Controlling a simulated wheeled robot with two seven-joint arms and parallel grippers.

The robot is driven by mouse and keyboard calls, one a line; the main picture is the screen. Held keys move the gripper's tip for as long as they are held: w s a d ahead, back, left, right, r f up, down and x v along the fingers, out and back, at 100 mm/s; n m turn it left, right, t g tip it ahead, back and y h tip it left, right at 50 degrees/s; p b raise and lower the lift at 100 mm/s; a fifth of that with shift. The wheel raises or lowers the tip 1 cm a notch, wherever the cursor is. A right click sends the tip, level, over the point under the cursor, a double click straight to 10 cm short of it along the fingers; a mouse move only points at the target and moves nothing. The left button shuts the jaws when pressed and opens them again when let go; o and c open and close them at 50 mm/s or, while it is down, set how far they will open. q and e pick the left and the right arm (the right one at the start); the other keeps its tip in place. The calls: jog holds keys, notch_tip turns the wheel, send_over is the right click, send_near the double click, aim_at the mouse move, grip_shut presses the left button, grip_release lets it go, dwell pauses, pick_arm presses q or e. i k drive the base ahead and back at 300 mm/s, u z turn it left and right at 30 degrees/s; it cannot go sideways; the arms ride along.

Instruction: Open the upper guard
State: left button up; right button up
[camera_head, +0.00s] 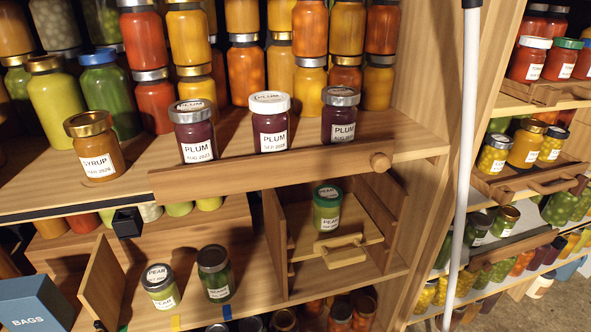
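The upper guard, a wooden bar (270,173), runs along the front edge of the upper shelf (60,202). The guard looks to be across the shelf front, before three dark plum jars: one at left (194,133), one with a white lid (270,122), and one at right (339,116). An orange syrup jar (97,146) stands left of the guard's left end. How the guard is fixed cannot be made out. Neither of my grippers is in view.
A white pole (463,170) stands at right, before more jar shelves.

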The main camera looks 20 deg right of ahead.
aim_at(171, 186)
jog(key=z, duration=2.2)
jog(key=k, duration=0.45)
jog(key=u, duration=1.55)
